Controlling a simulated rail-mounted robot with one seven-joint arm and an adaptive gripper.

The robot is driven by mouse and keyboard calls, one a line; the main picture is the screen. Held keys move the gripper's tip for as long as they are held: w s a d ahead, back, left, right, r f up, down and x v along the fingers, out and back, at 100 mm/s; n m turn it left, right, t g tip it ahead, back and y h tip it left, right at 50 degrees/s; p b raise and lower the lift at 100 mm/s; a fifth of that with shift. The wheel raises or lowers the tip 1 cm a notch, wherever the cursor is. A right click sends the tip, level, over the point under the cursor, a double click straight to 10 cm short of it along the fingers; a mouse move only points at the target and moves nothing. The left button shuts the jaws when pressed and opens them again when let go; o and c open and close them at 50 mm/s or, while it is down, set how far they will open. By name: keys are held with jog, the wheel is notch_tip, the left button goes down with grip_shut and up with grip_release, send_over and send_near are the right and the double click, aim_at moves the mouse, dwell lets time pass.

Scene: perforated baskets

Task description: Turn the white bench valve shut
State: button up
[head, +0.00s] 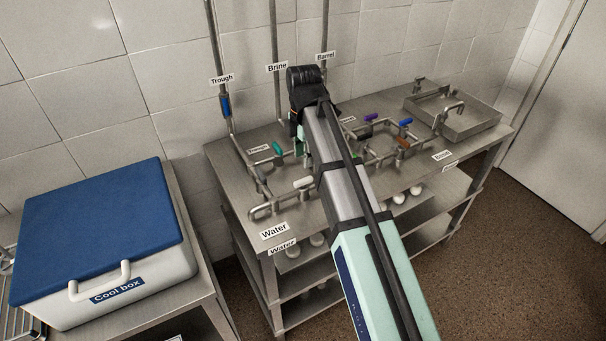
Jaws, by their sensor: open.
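The white valve handle (303,183) sits on the pipework at the front left of the steel bench (234,168), behind the "Water" label. It lies just left of my arm in the picture and looks roughly in line with its pipe, though it is too small to be sure. My gripper (299,138) hangs below the dark wrist over the back of the bench, beyond the white valve. It is open and mostly hidden behind my own arm. I see no contact with the white handle.
A green handle (277,148) is close left of my gripper. Purple (371,118), blue (406,122) and brown (403,143) handles and a sink (478,122) are to the right. Upright wall pipes (274,60) stand behind. A blue-lidded cool box (100,225) stands at left.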

aim_at(303, 179)
notch_tip(303, 179, down, 9)
jog(key=shift+r+p, duration=0.2)
jog(key=shift+p, duration=0.55)
jog(key=shift+c, duration=0.4)
grip_shut()
